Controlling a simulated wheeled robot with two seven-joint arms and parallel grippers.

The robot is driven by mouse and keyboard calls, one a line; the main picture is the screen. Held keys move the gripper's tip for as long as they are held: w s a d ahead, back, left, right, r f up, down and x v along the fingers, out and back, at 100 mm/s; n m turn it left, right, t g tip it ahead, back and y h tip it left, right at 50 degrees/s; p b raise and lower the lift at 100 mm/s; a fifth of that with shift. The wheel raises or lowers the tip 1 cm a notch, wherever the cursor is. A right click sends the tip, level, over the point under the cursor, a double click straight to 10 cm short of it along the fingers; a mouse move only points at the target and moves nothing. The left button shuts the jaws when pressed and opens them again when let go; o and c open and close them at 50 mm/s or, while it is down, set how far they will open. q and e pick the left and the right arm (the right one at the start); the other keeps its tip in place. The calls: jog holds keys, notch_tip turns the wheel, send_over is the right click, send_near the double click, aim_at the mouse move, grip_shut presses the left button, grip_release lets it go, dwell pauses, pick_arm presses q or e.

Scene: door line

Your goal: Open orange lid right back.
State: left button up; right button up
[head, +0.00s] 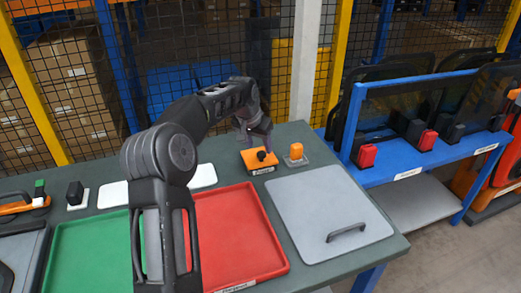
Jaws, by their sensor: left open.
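An orange lid (251,160) with a black knob (261,155) on top sits at the back right of the table, with a white label on its front. It looks closed. My left gripper (259,144) is open and points down just above and behind the knob. The fingertips are small in the picture, and I cannot tell whether they touch it. My right gripper is not in view.
In front are a red tray (235,230), a green tray (90,255) and a grey panel (325,205) with a dark handle (346,232). A blue rack (400,170) stands at right.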

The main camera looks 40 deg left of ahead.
aim_at(261, 153)
pick_arm(q)
jog(key=x, duration=0.4)
grip_shut()
dwell(0.5)
dwell(0.9)
